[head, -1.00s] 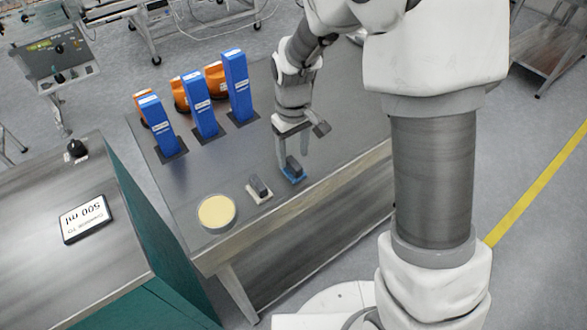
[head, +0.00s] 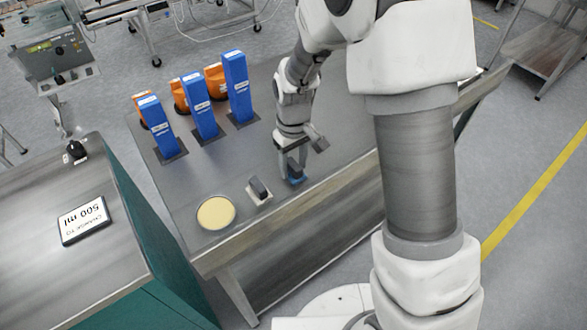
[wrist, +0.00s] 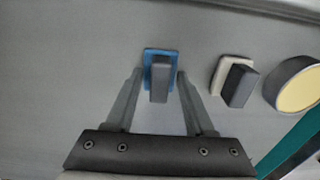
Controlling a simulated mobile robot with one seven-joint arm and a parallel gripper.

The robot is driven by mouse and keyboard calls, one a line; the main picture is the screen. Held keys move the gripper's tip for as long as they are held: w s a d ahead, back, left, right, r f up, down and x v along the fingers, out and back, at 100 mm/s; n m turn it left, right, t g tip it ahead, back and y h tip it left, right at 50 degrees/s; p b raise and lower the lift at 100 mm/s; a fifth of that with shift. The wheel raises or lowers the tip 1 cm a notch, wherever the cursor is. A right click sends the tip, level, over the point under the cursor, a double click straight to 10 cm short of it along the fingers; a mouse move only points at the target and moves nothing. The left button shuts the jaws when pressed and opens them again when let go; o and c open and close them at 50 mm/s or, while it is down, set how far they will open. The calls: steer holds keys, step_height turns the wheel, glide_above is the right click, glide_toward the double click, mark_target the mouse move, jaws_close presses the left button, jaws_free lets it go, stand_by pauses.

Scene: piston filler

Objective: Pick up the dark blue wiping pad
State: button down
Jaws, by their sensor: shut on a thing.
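The blue wiping pad (head: 297,180) has a flat blue base and a dark grey block as its grip. It is at the bench top near the front edge, and whether it touches the surface I cannot tell. In the wrist view the pad (wrist: 148,56) sits between the two fingertips. My gripper (head: 292,166) is above it, pointing down, and is shut on its grey block. The gripper also shows in the wrist view (wrist: 159,78). The fingers partly hide the pad in the head view.
A similar pad with a cream base (head: 258,191) lies just left, beside a round dish of pale yellow (head: 216,212). Blue upright boxes (head: 239,87) and orange objects (head: 216,80) stand at the back. A sign (head: 84,220) lies on the left table.

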mark_target(293, 162)
steer(key=shift+r, duration=0.1)
steer(key=r, duration=0.4)
steer(key=shift+w+r+p, duration=0.25)
steer(key=shift+p, duration=0.05)
steer(key=w+a+r, duration=0.2)
steer(key=w+r, duration=0.1)
steer(key=w, duration=0.2)
steer(key=w+a+r+p, duration=0.1)
steer(key=w+a+r, duration=0.1)
steer(key=w, duration=0.3)
steer(key=shift+w+r, duration=0.25)
steer(key=shift+r, duration=0.45)
